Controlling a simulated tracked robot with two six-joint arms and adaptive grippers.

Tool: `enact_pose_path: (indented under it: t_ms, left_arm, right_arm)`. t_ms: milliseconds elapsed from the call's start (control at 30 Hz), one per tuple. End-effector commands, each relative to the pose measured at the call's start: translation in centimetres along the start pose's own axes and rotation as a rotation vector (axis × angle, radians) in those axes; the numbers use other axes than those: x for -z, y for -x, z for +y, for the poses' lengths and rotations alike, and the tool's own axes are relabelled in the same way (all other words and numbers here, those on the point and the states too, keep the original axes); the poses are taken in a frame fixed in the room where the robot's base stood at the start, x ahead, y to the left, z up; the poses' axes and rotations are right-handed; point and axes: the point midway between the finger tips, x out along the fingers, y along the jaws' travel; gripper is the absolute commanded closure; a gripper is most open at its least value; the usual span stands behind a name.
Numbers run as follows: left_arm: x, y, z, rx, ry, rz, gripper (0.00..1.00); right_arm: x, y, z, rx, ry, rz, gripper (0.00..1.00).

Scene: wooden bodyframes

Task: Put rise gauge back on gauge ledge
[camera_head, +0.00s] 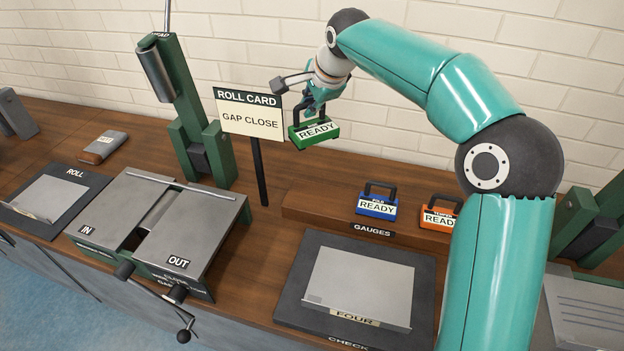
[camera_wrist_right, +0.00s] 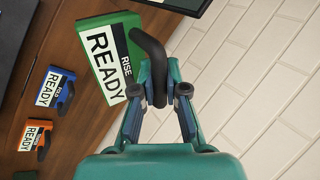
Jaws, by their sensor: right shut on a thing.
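The green rise gauge (camera_head: 314,132), with a white READY label, hangs from my right gripper (camera_head: 318,98). It is in the air above the left end of the wooden gauge ledge (camera_head: 318,206). In the right wrist view the gauge (camera_wrist_right: 108,62) reads RISE, and my right gripper (camera_wrist_right: 159,90) is shut on its black handle. On the ledge stand a blue gauge (camera_head: 376,206) and an orange gauge (camera_head: 438,217), both labelled READY. The ledge's left part is bare. My right arm hides part of the orange gauge. My left gripper is not in view.
A roll card sign (camera_head: 250,112) on a black post stands just left of the held gauge. A grey roller machine (camera_head: 190,228) is at left. A dark check plate (camera_head: 290,300) lies in front of the ledge. A brick wall (camera_head: 420,140) rises behind.

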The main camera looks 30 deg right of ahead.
Motion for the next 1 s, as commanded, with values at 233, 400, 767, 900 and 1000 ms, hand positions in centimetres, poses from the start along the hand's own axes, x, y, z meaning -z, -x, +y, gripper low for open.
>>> enact_pose_path:
  t_ms: [233,400,767,900,1000]
  left_arm:
    - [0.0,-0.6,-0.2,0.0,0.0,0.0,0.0]
    - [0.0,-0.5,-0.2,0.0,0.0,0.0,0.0]
    - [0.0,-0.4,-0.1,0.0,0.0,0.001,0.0]
    - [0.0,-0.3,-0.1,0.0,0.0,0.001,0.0]
    - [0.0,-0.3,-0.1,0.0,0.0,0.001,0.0]
  right_arm:
    - [1.2,-4.3,3.8,-0.005,-0.018,0.011,1.0]
    - [1.4,-8.0,6.4,-0.008,-0.022,0.014,1.0]
    - [1.6,-12.1,9.1,-0.001,-0.025,0.016,1.0]
    - [1.6,-13.3,10.0,-0.003,-0.023,0.015,1.0]
    - [1.6,-14.5,10.8,-0.004,-0.024,0.016,1.0]
